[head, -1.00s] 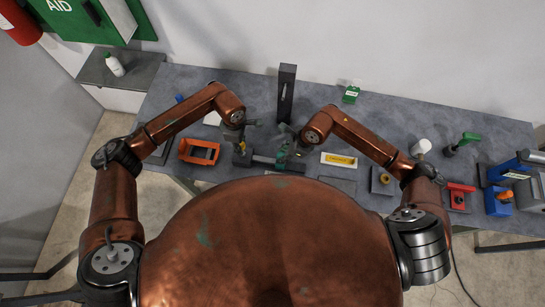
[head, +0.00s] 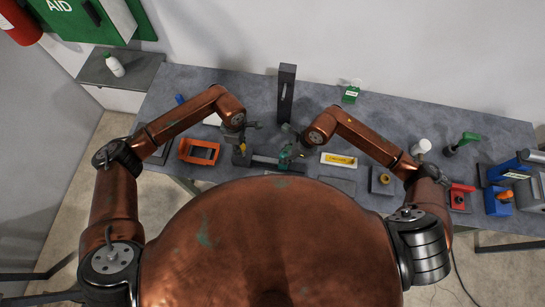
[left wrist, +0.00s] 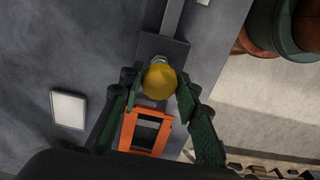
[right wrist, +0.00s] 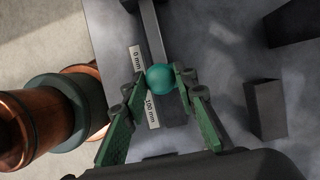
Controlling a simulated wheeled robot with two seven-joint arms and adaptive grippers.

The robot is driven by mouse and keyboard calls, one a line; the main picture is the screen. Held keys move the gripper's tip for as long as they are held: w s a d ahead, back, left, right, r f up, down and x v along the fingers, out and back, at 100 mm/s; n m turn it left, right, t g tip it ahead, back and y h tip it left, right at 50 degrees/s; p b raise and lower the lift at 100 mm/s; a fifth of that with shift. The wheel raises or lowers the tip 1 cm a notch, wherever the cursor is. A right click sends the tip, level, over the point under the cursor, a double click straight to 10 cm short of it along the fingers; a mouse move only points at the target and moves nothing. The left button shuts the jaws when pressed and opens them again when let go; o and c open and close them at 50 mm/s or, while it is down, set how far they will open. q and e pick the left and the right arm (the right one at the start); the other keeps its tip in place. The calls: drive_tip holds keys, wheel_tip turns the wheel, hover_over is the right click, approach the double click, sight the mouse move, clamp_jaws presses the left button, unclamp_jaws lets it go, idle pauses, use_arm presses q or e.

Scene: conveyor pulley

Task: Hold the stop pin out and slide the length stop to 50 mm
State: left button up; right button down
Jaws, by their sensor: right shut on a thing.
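The yellow ball knob (left wrist: 160,82) of the stop pin sits on a dark block at the end of a rail. My left gripper (left wrist: 160,90) has its fingers on both sides of the knob, apart and not visibly clamped. In the head view my left gripper (head: 241,140) is at the rail's left end. The length stop's teal ball knob (right wrist: 161,79) is between the fingers of my right gripper (right wrist: 161,82), which is shut on it. A white scale strip (right wrist: 152,113) beside the rail (right wrist: 153,35) reads 0 mm and 100 mm. The stop's position on the scale is hidden.
An orange frame (head: 198,151) stands left of the rail and a yellow-and-white label plate (head: 339,160) right of it. A dark upright post (head: 286,95) stands behind. A green box (head: 351,94) is at the back. Red and blue fixtures fill the bench's right end.

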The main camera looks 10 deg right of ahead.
use_arm(q)
drive_tip(key=o, duration=0.3)
drive_tip(key=shift+r, duration=3.55)
use_arm(e)
drive_tip(key=c, duration=1.5)
unclamp_jaws()
drive_tip(key=shift+c, duration=0.2)
drive_tip(key=shift+r, duration=0.1)
drive_tip(key=v, duration=0.6)
drive_tip(key=shift+d+r, duration=0.2)
drive_tip(key=shift+r, duration=0.15)
